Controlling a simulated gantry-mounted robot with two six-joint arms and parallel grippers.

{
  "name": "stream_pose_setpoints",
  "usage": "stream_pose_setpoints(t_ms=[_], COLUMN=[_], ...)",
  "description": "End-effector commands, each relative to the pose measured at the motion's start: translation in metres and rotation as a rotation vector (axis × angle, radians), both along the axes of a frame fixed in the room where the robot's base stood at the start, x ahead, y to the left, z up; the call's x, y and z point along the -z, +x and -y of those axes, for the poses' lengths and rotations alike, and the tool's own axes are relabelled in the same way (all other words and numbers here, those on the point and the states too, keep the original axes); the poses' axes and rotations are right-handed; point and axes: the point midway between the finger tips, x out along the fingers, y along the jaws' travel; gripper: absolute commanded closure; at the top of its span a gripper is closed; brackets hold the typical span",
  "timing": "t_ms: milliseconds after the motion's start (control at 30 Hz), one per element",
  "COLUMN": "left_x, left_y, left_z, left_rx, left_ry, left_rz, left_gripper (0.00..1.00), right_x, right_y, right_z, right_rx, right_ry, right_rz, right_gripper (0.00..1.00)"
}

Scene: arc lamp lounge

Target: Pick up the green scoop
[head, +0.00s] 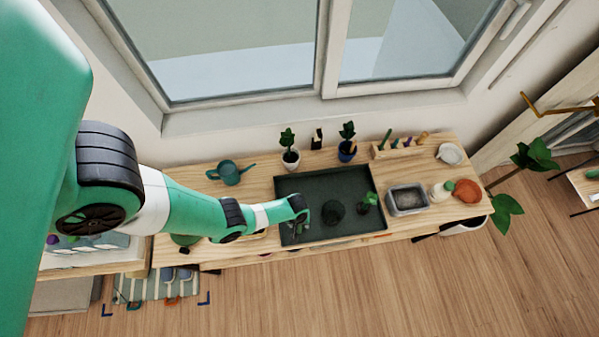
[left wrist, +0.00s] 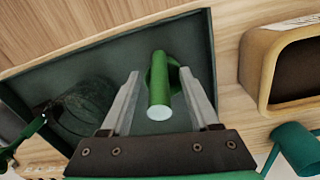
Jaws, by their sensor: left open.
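The green scoop (left wrist: 160,84) stands in the dark green tray (head: 345,174), its pale round handle end facing the left wrist camera. The tray also shows in the left wrist view (left wrist: 50,68). My left gripper (left wrist: 159,74) is open, with one finger on each side of the scoop's handle. A small gap seems to show beside each finger. In the head view my left gripper (head: 303,219) is low over the left part of the tray, and the scoop is mostly hidden there. My right gripper is not in view.
A dark soil mound (head: 333,212) and a green seedling (head: 367,201) are in the tray, right of the gripper. A teal watering can (head: 229,173) stands left of the tray. Two potted plants stand behind it. A grey tub (head: 408,199) stands to the right.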

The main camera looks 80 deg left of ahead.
Motion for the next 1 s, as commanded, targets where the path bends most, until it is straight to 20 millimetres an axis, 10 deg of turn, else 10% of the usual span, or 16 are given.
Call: stream_pose_setpoints(t_ms=[233, 600, 1000], left_x=[0.0024, 0.0024, 0.001], left_y=[0.0003, 0.0003, 0.0003], left_z=[-0.0001, 0.0, 0.0], left_rx=[0.0, 0.0, 0.0], left_ry=[0.0, 0.0, 0.0], left_rz=[0.0, 0.0, 0.0], left_gripper=[0.38, 1.0, 1.0], right_x=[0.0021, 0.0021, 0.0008], right_y=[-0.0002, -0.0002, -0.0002], right_z=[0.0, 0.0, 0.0], right_rx=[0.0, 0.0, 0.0], right_ry=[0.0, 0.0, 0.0], right_rz=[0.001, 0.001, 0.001], right_gripper=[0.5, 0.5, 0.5])
